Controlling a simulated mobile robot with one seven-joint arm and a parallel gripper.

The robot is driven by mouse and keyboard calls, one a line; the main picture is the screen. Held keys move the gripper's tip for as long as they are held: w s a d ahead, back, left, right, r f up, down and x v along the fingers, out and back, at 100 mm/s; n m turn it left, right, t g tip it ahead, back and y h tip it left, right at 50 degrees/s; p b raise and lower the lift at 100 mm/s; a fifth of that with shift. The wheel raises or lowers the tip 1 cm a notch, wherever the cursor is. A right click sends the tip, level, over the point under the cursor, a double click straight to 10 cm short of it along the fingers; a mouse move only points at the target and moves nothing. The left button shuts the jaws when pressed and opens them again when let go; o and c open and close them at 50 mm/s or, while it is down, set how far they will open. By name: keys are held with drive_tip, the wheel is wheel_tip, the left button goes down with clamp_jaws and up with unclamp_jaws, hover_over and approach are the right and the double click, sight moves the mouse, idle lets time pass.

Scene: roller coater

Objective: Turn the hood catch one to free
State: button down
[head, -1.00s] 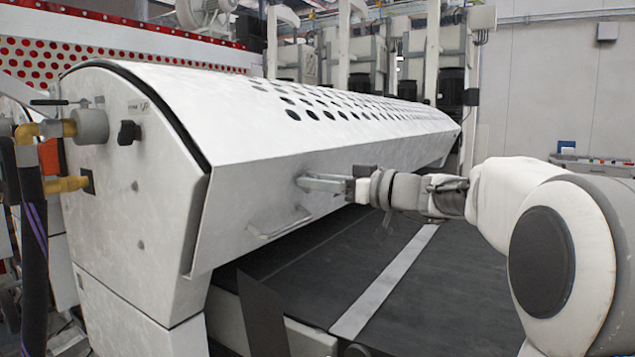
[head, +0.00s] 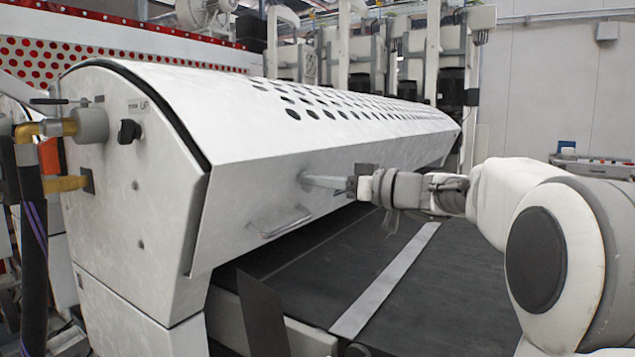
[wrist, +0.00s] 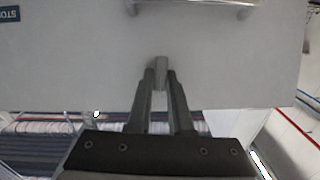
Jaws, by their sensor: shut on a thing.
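The hood catch (wrist: 161,72) is a small grey block on the white hood face in the wrist view. My gripper (wrist: 161,80) is shut on it, with one dark finger on each side. In the head view my gripper (head: 310,180) reaches in from the right and touches the sloping front of the white hood (head: 250,185). The catch itself is mostly hidden there by the fingers, so its exact angle is hard to tell.
A bar handle (head: 282,222) sticks out of the hood just left of and below my gripper. A dark conveyor bed (head: 440,285) lies below the hood. A black knob (head: 129,132) sits on the end panel.

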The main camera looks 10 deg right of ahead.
drive_tip(key=shift+w+d+f+m+g+y+p, duration=0.15)
drive_tip(key=shift+m+g+y+p, duration=0.65)
drive_tip(key=shift+m+y, duration=0.7)
drive_tip(key=shift+w+f+m+g+y+p, duration=0.2)
drive_tip(key=shift+m+g+y+p, duration=0.6)
drive_tip(key=shift+m, duration=1.25)
drive_tip(key=shift+w+d+f+m+g+y+p, duration=0.15)
drive_tip(key=shift+m+g+y+p, duration=0.35)
drive_tip(key=shift+m+y+p, duration=0.8)
drive_tip(key=shift+a+m+b, duration=0.1)
drive_tip(key=shift+m+b, duration=0.2)
drive_tip(key=shift+m, duration=0.25)
drive_tip(key=c, duration=0.8)
unclamp_jaws()
drive_tip(key=shift+f, duration=0.1)
drive_tip(key=v, duration=0.8)
drive_tip(key=p+v, duration=0.1)
drive_tip(key=v, duration=0.8)
drive_tip(key=shift+w+f+p, duration=0.1)
drive_tip(key=shift+f+p, duration=0.2)
